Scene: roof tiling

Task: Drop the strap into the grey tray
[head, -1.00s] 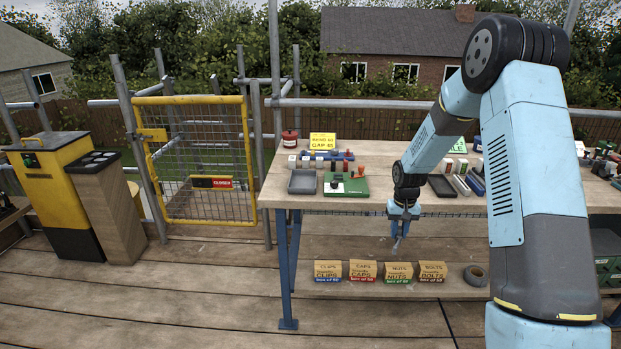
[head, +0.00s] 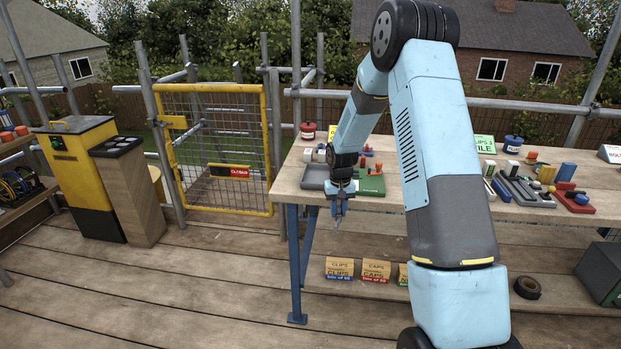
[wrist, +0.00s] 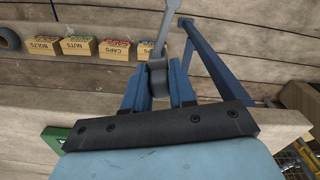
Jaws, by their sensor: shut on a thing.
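My gripper (head: 338,207) is in front of the workbench's front edge, pointing down, just below the bench top. It is shut on a grey strap (wrist: 157,76), which sits between the blue fingers in the wrist view and extends away from them as a lighter narrow end. In the head view the strap is too small to make out clearly. A shallow grey tray (head: 313,177) lies on the bench top near its left end, behind and slightly left of my gripper. My wrist partly covers its right side.
A green board (head: 371,184) lies right of the tray, partly behind my arm. Labelled boxes (head: 339,268) stand on the lower shelf, with a tape roll (head: 528,288) farther right. A yellow mesh gate (head: 222,150) is left of the bench. The deck between them is clear.

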